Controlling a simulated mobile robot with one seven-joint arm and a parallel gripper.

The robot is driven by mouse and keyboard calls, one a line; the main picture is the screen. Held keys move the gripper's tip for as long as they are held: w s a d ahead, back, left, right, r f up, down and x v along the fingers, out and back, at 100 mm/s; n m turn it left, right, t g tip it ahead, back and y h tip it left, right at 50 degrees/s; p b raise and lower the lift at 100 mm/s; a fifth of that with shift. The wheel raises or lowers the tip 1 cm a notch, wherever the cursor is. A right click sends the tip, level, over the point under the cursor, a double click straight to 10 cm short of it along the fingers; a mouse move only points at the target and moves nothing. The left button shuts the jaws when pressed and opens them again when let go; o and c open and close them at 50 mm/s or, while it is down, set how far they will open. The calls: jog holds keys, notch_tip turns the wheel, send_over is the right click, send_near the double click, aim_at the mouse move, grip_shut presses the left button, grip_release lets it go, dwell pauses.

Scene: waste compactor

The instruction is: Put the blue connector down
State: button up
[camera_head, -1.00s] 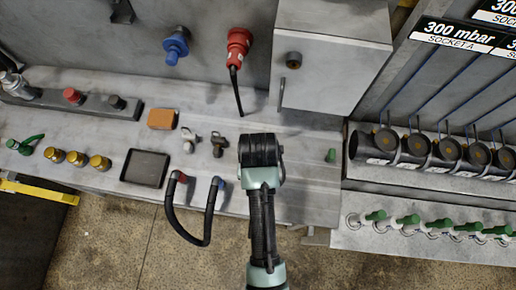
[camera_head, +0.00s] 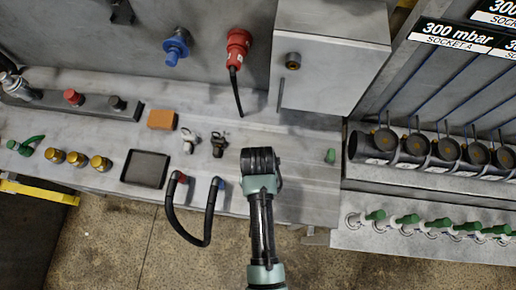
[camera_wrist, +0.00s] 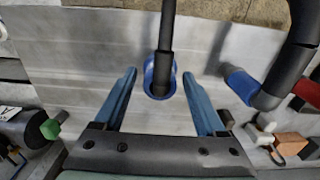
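In the wrist view the blue connector (camera_wrist: 160,80) has a black cable running up the picture toward the bench's front edge. It is between the two blue fingers of my gripper (camera_wrist: 159,73), with a narrow gap showing on each side. My gripper is open around it. Whether the connector rests fully on the grey bench is hard to tell. In the head view my gripper's black body (camera_head: 259,160) is over the bench near its front edge and hides the connector and the fingertips.
A black hose with red and blue ends (camera_head: 207,225) hangs over the bench edge, left of my gripper. A black tray (camera_head: 146,168), orange block (camera_head: 161,119) and two small fittings (camera_head: 218,144) lie left. A grey box (camera_head: 328,75) stands behind. A green piece (camera_head: 330,156) lies right.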

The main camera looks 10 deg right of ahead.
notch_tip(320, 180, up, 12)
jog(key=shift+r, duration=0.1)
jog(key=w+r+n+t, duration=0.1)
jog(key=w+r+t, duration=0.5)
jog(key=w+r, duration=0.55)
jog(key=w+r+n+t, duration=0.1)
jog(key=w+r+t, duration=0.65)
jog(key=r, duration=0.75)
notch_tip(320, 180, up, 17)
jog(key=a+t, duration=0.2)
jog(key=t, duration=0.4)
jog(key=s+r+t, duration=0.4)
jog(key=s+r, duration=0.1)
jog(key=r, duration=0.5)
jog(key=s+a+r+n+t, duration=0.1)
jog(key=s+r+t, duration=0.3)
jog(key=r, duration=0.6)
jog(key=shift+s+r+n, duration=0.2)
jog(key=shift+s+n, duration=0.1)
jog(key=shift+s, duration=0.85)
